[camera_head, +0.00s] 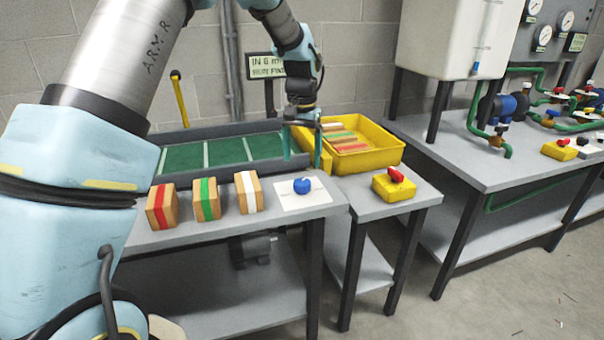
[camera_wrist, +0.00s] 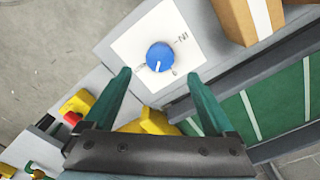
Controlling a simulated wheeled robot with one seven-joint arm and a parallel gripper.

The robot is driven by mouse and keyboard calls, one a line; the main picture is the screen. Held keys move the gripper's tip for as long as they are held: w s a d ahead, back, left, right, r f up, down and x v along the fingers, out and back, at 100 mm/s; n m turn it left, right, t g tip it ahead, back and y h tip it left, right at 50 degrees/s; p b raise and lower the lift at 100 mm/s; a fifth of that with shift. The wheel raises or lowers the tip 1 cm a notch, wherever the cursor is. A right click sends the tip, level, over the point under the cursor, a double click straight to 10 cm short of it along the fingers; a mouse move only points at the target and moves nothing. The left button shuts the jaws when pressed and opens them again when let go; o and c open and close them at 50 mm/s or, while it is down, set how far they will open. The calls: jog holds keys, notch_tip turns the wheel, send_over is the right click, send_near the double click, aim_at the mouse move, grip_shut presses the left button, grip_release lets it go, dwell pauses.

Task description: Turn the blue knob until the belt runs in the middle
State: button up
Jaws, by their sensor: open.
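The blue knob (camera_head: 302,186) sits on a white plate (camera_head: 318,196) at the right end of the grey table. In the wrist view the blue knob (camera_wrist: 159,56) shows a white pointer line and a few marks on the plate around it. My gripper (camera_wrist: 163,80) is open and empty, its two green fingers apart, with the knob seen beyond and between the tips but not touched. In the head view my gripper (camera_head: 302,138) hangs above the right end of the belt. The green belt (camera_head: 215,153) with white cross lines lies in a grey frame behind the knob.
Three wooden blocks with red (camera_head: 161,206), green (camera_head: 207,199) and white (camera_head: 249,192) stripes stand left of the plate. A yellow tray (camera_head: 378,150) with striped pieces lies to the right. A yellow box with a red switch (camera_head: 394,184) stands before it. Pipes fill the right bench.

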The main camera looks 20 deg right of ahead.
notch_tip(320, 180, up, 4)
jog(key=shift+f, duration=0.15)
jog(key=shift+a, duration=0.1)
dwell(0.4)
jog(key=a+n, duration=0.4)
jog(key=a, duration=1.8)
jog(key=s+a+f+n+t, duration=0.1)
jog(key=s+a+n, duration=0.3)
jog(key=s+a, duration=0.7)
jog(key=a+f, duration=0.1)
jog(key=a, duration=0.2)
jog(key=shift+s+a+t+p, duration=0.2)
jog(key=shift+a+t+p, duration=0.05)
jog(key=shift+t+p, duration=0.05)
dwell(3.2)
